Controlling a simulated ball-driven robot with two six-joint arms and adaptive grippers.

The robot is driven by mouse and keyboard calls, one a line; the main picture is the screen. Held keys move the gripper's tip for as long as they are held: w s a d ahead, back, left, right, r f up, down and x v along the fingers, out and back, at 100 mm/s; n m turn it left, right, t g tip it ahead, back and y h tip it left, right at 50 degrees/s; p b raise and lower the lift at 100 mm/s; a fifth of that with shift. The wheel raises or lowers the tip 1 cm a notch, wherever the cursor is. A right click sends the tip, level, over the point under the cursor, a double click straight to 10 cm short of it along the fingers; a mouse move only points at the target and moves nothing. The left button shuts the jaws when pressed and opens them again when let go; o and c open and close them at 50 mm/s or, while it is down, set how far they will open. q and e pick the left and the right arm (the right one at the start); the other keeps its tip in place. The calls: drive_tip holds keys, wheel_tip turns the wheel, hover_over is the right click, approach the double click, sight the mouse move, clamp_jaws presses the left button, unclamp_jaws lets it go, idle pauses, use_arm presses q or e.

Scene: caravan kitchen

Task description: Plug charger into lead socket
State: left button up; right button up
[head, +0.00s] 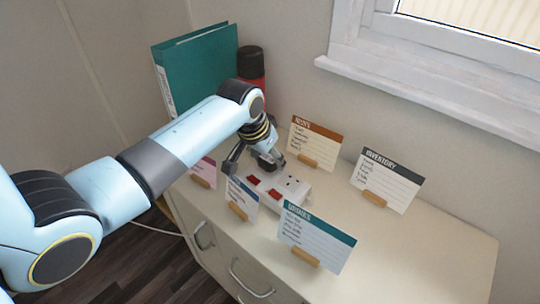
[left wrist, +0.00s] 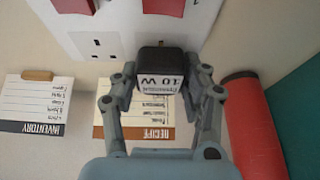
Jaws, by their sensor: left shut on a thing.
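The charger (left wrist: 162,68) is a small black block with a white label reading 10 W. My left gripper (left wrist: 161,88) is shut on it, a finger on each side. The lead socket (left wrist: 85,18) is a white block with red switches; one empty outlet shows left of the charger in the left wrist view. The charger's far end overlaps the socket face there, hiding the outlet area behind it; I cannot tell whether they touch. In the head view my left gripper (head: 262,157) is at the far end of the lead socket (head: 291,187). My right gripper is not in view.
Card stands surround the socket: a brown-topped card (head: 313,142), the inventory card (head: 387,180), a teal-topped card (head: 316,240), a blue one (head: 242,196) and a purple one (head: 204,170). A red flask (head: 251,68) and teal binder (head: 197,68) stand behind. The cabinet top (head: 430,255) is clear at right.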

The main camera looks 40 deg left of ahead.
use_arm(q)
drive_tip(key=shift+f, duration=0.5)
drive_tip(key=shift+s+f+b, duration=0.2)
drive_tip(key=shift+b, duration=0.2)
drive_tip(key=shift+s+d+f, duration=0.1)
drive_tip(key=shift+s+f, duration=0.1)
drive_tip(key=shift+f, duration=0.1)
drive_tip(key=o, duration=0.8)
drive_tip(key=shift+f, duration=0.1)
drive_tip(key=o, duration=0.5)
drive_tip(key=shift+w+f, duration=0.15)
drive_tip(key=shift+w, duration=0.05)
drive_tip(key=shift+s, duration=0.1)
